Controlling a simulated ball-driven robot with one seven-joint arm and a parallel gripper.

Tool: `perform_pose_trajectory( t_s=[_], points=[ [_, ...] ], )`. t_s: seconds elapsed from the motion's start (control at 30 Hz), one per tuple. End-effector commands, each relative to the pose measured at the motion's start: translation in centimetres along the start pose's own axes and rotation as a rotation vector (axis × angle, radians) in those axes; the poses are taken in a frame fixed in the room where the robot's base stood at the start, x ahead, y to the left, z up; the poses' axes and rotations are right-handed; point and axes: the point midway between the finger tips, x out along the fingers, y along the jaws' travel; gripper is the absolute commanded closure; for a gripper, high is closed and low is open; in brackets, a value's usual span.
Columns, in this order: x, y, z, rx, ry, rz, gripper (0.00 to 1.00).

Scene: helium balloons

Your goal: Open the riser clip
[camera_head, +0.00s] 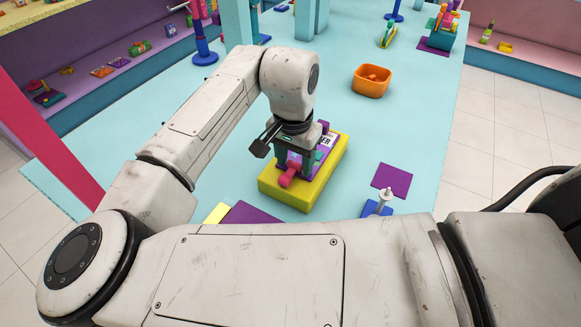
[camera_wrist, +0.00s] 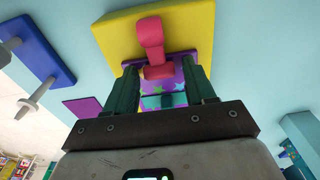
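A clip with a pink lever (camera_head: 289,175) sits on a yellow block (camera_head: 330,178) on the light blue table. The lever also shows in the wrist view (camera_wrist: 151,40), in front of a purple plate with coloured patterns (camera_wrist: 165,88). My gripper (camera_head: 296,165) points down over the yellow block. In the wrist view its two dark fingers (camera_wrist: 162,82) stand apart, one on each side of the pink and purple parts. I cannot tell whether they touch the clip. A lettered label behind my gripper is partly hidden.
A purple square (camera_head: 392,180) and a blue base with a pale peg (camera_head: 382,200) lie right of the block. An orange bin (camera_head: 371,81) stands farther back. Blue posts stand at the back. The table between the block and bin is clear.

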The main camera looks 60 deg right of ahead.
Motion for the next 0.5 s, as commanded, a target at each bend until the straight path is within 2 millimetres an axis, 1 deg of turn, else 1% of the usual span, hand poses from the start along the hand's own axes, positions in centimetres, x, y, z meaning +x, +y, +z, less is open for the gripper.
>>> perform_pose_trajectory(
  t_s=[0.03,0.07,0.4,0.43,0.5],
  points=[
    [-0.01,0.00,0.00,0.000,0.000,0.000,0.51],
    [-0.01,0.01,0.00,0.000,0.000,0.000,0.54],
    [-0.01,0.00,-0.01,0.000,0.000,0.000,0.86],
    [-0.01,0.00,-0.01,0.000,0.000,0.000,0.88],
    [-0.05,0.00,-0.01,0.000,0.000,0.000,0.88]
  ],
)
